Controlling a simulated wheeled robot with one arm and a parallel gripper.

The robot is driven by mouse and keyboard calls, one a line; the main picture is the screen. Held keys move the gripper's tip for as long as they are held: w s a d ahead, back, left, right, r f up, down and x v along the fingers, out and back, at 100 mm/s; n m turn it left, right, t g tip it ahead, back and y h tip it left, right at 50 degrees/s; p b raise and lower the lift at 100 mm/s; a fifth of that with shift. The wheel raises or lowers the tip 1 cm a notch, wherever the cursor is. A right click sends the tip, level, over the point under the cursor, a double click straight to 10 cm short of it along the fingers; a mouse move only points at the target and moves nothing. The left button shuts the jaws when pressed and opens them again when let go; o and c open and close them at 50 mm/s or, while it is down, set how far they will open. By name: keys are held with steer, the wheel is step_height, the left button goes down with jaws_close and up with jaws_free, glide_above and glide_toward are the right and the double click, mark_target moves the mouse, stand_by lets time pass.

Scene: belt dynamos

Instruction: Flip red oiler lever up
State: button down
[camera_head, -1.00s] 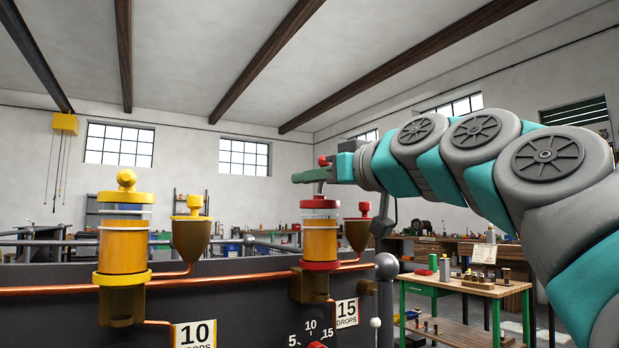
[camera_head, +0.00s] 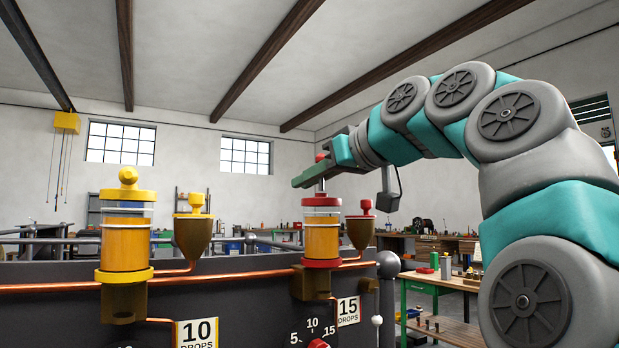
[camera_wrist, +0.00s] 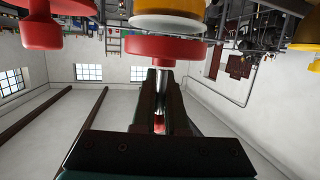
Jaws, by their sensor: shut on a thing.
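The red oiler (camera_head: 322,236) has an amber glass body between a red cap and a red base ring. Its lever (camera_head: 320,157) shows as a red tip just above my gripper (camera_head: 303,178). My gripper reaches in from the right over the red cap, with its fingers pointing left and slightly down. In the wrist view, which looks upside down, the red cap (camera_wrist: 165,48) is just beyond the fingertips. The lever's silver stem (camera_wrist: 162,85) stands out from the cap and runs between the jaws. My gripper (camera_wrist: 160,73) is shut on it.
A yellow oiler (camera_head: 126,240) with a yellow knob stands to the left. A yellow-lidded cup (camera_head: 193,232) and a red-topped cup (camera_head: 361,228) stand beside the oilers. A copper pipe (camera_head: 230,282) runs along the dark housing. The space above the oilers is open.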

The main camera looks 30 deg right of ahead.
steer(key=shift+f, duration=0.1)
stand_by(0.4)
steer(key=c, duration=0.9)
jaws_free()
steer(key=shift+c, duration=0.2)
steer(key=v, duration=0.6)
steer(key=shift+r, duration=0.2)
steer(key=shift+v, duration=0.85)
steer(key=shift+f, duration=0.1)
